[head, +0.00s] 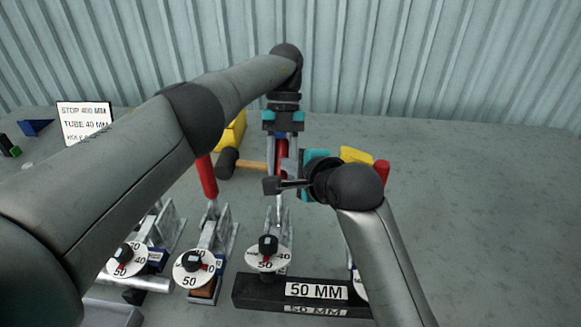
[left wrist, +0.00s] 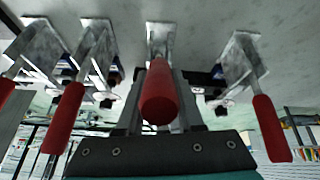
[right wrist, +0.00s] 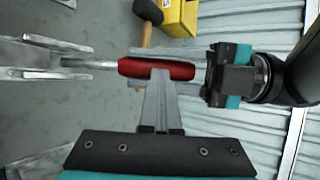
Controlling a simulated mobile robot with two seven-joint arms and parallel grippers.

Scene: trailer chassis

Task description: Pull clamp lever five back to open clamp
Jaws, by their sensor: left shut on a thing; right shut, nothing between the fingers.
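A red-handled clamp lever (head: 281,157) stands upright on the clamp behind the round dial (head: 268,253). My left gripper (head: 283,146) comes down from above and is shut on its upper part. In the left wrist view the red handle (left wrist: 158,95) lies between the two fingers. My right gripper (head: 272,186) is shut and empty, reaching in from the right near the lever's lower part. In the right wrist view its closed fingertips (right wrist: 160,76) overlap the red handle (right wrist: 130,67); whether they touch it I cannot tell. No lever number is readable.
Another red lever (head: 206,177) stands to the left, and one (head: 382,171) shows partly behind my right arm. A hammer (head: 230,162) and a yellow block (head: 234,132) lie behind the clamps. A black 50 MM bar (head: 258,291) is in front. The table's right side is clear.

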